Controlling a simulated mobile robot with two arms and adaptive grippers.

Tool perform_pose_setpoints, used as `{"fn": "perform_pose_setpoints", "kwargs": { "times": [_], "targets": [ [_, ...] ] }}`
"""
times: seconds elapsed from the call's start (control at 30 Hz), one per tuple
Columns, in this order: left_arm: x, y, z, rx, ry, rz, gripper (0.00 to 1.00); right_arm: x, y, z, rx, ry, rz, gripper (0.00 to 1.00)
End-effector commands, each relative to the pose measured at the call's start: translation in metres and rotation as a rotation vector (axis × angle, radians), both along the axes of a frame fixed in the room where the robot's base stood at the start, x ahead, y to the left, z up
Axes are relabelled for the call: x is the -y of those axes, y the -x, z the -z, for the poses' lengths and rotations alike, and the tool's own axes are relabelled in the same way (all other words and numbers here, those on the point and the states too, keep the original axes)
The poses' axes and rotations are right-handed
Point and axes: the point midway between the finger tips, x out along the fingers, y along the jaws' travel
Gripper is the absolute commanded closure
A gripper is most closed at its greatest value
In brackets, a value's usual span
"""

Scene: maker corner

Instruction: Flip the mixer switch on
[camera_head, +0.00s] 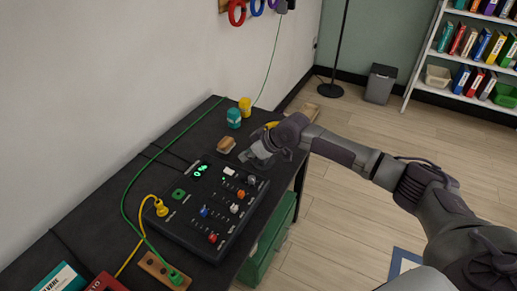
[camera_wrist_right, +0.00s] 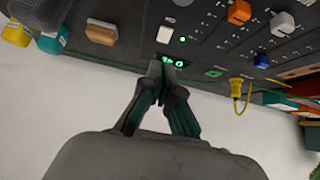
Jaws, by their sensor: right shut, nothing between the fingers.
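The mixer (camera_head: 188,222) is a black box on the dark table in the head view, with knobs, coloured sliders, a green button and a lit green display (camera_head: 200,171). A small white switch (camera_head: 229,171) sits near its far end. In the wrist view the white switch (camera_wrist_right: 165,34) has a green light beside it; its on or off position is unclear. My right gripper (camera_head: 252,158) is shut and empty above the far end of the mixer. In the wrist view its fingertips (camera_wrist_right: 160,72) are near the display, apart from the switch. My left gripper is not in view.
A brown block-like item (camera_head: 226,145), a teal jar (camera_head: 233,118) and a yellow jar (camera_head: 245,106) stand beyond the mixer. A yellow plug (camera_head: 161,208) and green cable are at its left. A wooden block (camera_head: 160,270) lies in front. The wall borders the table.

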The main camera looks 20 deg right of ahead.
Motion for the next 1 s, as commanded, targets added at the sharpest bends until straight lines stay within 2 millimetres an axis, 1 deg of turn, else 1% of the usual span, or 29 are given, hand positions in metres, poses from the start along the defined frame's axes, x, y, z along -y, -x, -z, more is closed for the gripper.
{"fn": "perform_pose_setpoints", "kwargs": {
  "times": [0.03, 0.1, 0.2, 0.4, 0.9, 0.97, 1.0],
  "targets": [
    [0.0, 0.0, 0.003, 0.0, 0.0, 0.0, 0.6, 0.006, 0.007, -0.006, 0.004, 0.002, -0.001, 1.0],
    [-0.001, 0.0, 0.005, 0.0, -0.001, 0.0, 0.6, 0.012, 0.015, -0.014, 0.002, 0.0, -0.001, 1.0],
    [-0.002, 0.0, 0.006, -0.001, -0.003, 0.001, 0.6, 0.019, 0.024, -0.023, 0.002, -0.001, -0.001, 1.0],
    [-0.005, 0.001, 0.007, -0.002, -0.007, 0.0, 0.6, 0.024, 0.032, -0.032, 0.002, -0.001, -0.001, 1.0],
    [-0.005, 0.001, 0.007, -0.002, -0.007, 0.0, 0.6, 0.024, 0.033, -0.032, 0.001, -0.002, -0.002, 1.0],
    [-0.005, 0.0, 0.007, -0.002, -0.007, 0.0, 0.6, 0.019, 0.036, -0.028, -0.004, -0.001, -0.01, 1.0],
    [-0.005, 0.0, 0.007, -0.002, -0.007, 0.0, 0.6, 0.013, 0.04, -0.023, -0.011, 0.0, -0.021, 1.0]
  ]
}}
